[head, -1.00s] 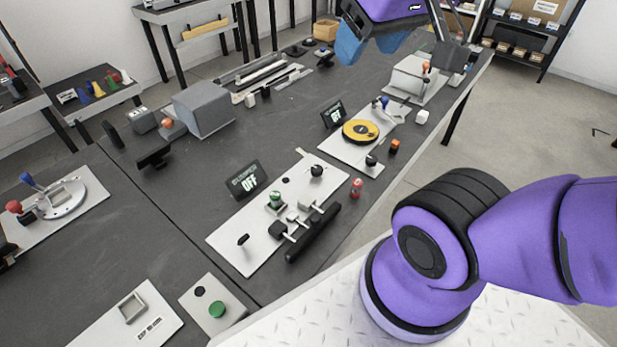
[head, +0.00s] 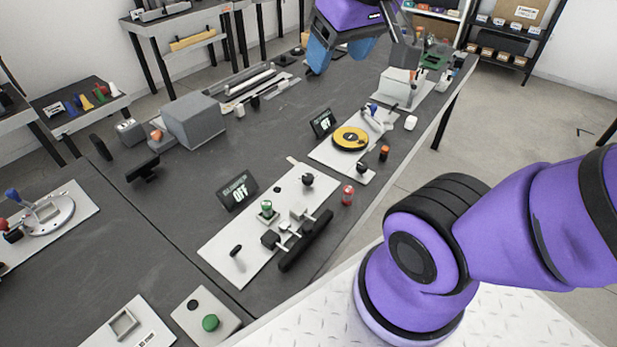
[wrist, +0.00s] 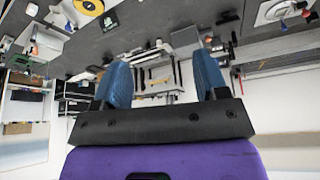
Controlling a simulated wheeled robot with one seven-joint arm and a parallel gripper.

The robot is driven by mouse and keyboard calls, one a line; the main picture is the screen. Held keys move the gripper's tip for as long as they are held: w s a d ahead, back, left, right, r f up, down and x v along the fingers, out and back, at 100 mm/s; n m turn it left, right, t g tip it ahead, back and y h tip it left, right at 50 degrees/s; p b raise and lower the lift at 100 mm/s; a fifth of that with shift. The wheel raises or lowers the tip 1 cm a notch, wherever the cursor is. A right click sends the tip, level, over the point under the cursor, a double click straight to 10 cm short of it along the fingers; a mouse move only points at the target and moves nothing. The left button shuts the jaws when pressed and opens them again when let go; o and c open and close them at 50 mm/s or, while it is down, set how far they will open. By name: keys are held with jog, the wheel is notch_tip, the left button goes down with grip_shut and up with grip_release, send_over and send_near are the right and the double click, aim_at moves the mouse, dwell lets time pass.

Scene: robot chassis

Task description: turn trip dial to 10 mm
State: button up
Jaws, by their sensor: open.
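A yellow round dial with a dark centre (head: 350,138) lies on a light plate (head: 328,154) on the bench, beside a small display (head: 322,123). I cannot read its scale or confirm that it is the trip dial. A yellow disc (wrist: 88,6) also shows at the upper left of the wrist view. My gripper (head: 338,62) is high above the far part of the bench, beyond the yellow dial and touching nothing. Its blue fingers are apart and empty, as the wrist view (wrist: 162,65) also shows.
A grey box (head: 193,121) stands at the back left. A red cylinder (head: 347,195) and an orange one (head: 384,153) stand near the bench's right edge.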

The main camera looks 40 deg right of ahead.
jog(key=w+d+f+g, duration=0.1)
jog(key=w+d+f, duration=0.1)
jog(key=w+f, duration=0.45)
jog(key=g, duration=0.4)
send_over(308, 177)
notch_tip(308, 177, down, 30)
jog(key=shift+n, duration=0.3)
jog(key=shift+d+f, duration=0.1)
jog(key=shift+f, duration=5.7)
jog(key=c, duration=0.9)
